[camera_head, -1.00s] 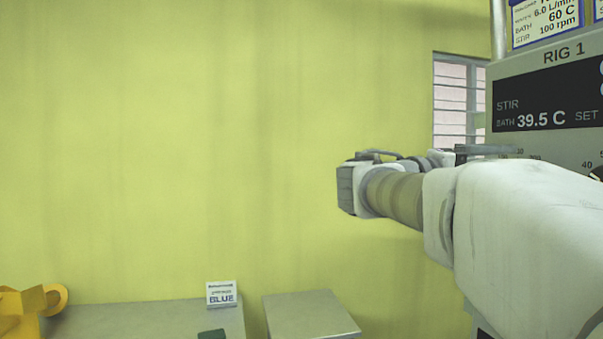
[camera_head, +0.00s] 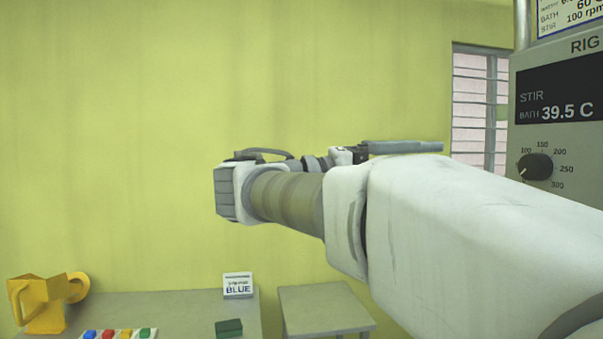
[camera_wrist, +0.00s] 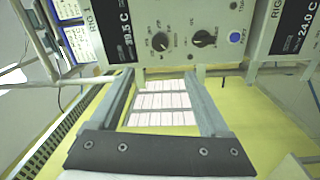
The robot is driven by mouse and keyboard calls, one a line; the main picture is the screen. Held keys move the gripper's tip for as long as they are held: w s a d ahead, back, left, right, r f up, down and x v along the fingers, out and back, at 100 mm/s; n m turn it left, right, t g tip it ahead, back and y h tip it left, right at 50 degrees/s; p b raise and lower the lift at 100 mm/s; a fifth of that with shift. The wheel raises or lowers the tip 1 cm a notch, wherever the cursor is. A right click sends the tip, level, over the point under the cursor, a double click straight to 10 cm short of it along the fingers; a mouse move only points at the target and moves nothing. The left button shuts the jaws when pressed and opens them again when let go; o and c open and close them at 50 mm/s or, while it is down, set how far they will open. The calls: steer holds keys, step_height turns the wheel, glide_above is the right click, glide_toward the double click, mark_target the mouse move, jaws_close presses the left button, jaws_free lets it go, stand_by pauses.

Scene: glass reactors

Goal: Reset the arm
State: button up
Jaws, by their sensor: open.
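My arm stretches in from the right of the head view, raised in front of the yellow wall. My gripper (camera_head: 405,147) shows there at the far end of the arm, pointing right toward the Rig 1 panel. In the wrist view my gripper (camera_wrist: 160,80) has its two grey fingers wide apart, with nothing between them. A louvred window lies behind the gap, and a rig's control panel (camera_wrist: 195,35) with knobs is beyond the fingertips. I cannot tell how far the fingertips are from the panel.
The Rig 1 unit (camera_head: 560,140) stands at the right, near the arm. Below are a bench (camera_head: 190,305) with a yellow jug (camera_head: 40,305), a BLUE sign (camera_head: 238,286), a green block (camera_head: 229,328) and several coloured buttons. A grey stand (camera_head: 325,310) is beside it. The wall ahead is bare.

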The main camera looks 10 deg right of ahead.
stand_by(0.3)
steer(key=s+d+f+n+t+y+p, duration=0.1)
steer(key=s+d+f+n+y, duration=0.2)
steer(key=f, duration=0.4)
steer(key=s+d+f+n+y+p, duration=0.1)
steer(key=s+f+y+p, duration=0.1)
steer(key=s+f+y, duration=0.4)
steer(key=s+a+f+m+t+y+p, duration=0.2)
steer(key=a+f+y, duration=0.7)
steer(key=f, duration=0.5)
steer(key=shift+s+a+f+m+t+y, duration=0.15)
steer(key=shift+s+a+m+t+y, duration=0.2)
steer(key=shift+s+a+t, duration=0.35)
steer(key=shift+s+d, duration=0.1)
steer(key=shift+d, duration=0.05)
steer(key=c, duration=0.5)
steer(key=shift+s, duration=0.15)
